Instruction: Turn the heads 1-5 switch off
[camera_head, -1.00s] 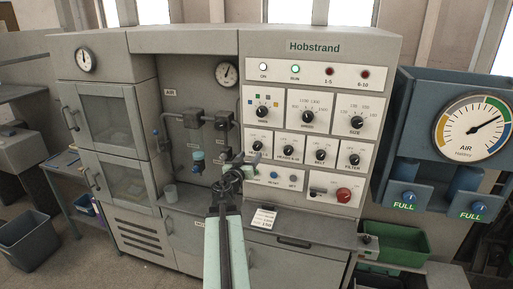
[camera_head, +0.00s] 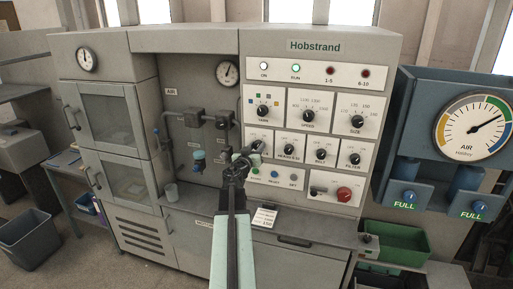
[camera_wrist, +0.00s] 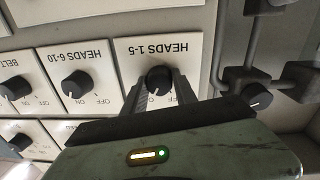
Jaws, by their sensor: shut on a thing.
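The heads 1-5 switch is a round black knob (camera_wrist: 158,76) on a white plate labelled HEADS 1-5 (camera_wrist: 183,50), which appears upside down in the wrist view. My gripper (camera_wrist: 159,88) is shut on this knob, with one finger on each side of it. The fingers cover part of the knob and its OFF and ON marks, so I cannot tell which way it points. In the head view my gripper (camera_head: 249,153) is at the left knob of the lower row, covering most of that plate.
The heads 6-10 knob (camera_wrist: 76,84) is close beside. A pipe with a black valve knob (camera_wrist: 256,96) is on the other side. The red knob (camera_head: 344,194) is lower right. The 1-5 lamp (camera_head: 330,70) is dark red and the RUN lamp (camera_head: 296,68) glows.

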